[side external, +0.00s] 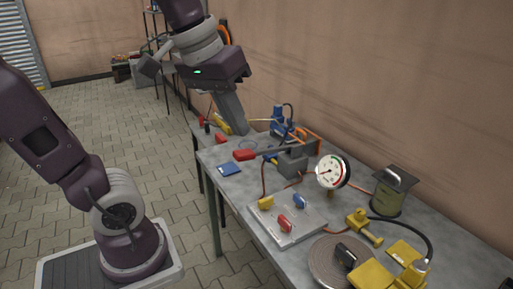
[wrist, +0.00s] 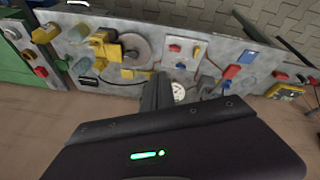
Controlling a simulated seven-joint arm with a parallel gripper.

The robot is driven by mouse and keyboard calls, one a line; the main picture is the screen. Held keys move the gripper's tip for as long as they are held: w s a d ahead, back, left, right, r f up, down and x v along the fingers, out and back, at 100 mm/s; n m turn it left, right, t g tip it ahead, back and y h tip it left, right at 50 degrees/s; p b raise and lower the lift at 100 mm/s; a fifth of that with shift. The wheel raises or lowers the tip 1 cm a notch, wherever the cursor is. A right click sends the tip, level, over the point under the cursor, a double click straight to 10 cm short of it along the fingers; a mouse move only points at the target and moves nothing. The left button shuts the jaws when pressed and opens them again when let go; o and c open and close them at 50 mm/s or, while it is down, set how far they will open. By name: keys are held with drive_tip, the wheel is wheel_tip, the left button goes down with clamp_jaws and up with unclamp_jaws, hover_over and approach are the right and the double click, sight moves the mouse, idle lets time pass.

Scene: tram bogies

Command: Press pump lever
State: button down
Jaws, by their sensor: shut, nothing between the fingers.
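My gripper (side external: 238,128) is shut and empty, its grey fingers pointing down over the far part of the workbench (side external: 227,187). In the wrist view the shut fingers (wrist: 160,80) partly cover the round pressure gauge (wrist: 178,92). The gauge (side external: 332,172) has a white face with a green and red rim. In front of it lies a grey plate (side external: 285,228) with a yellow handle (side external: 265,202), a blue handle (side external: 299,201) and a red handle (side external: 285,223). My fingers are apart from this plate. I cannot tell which part is the pump lever.
A blue device (side external: 283,123) stands near my fingers. A green canister (side external: 388,194), a yellow fitting (side external: 364,227) and a round grey disc (side external: 334,262) crowd the near end. A wall (side external: 400,90) runs behind the bench; the paved floor (side external: 95,140) is open.

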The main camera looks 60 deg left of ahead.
drive_tip(key=w+a+r+n+g, duration=0.1)
drive_tip(key=w+a+r+n, duration=0.1)
drive_tip(key=w+a+n, duration=0.5)
drive_tip(key=n+g, duration=0.5)
drive_tip(key=n, duration=0.2)
hover_over(244, 152)
drive_tip(key=w, duration=0.2)
wheel_tip(244, 152, down, 13)
drive_tip(key=shift+w+a+f, duration=0.15)
drive_tip(key=shift+f, duration=0.05)
drive_tip(key=f, duration=0.4)
drive_tip(key=s+f, duration=0.1)
drive_tip(key=f, duration=0.4)
drive_tip(key=s+f, duration=0.1)
drive_tip(key=f, duration=0.3)
drive_tip(key=shift+f, duration=0.4)
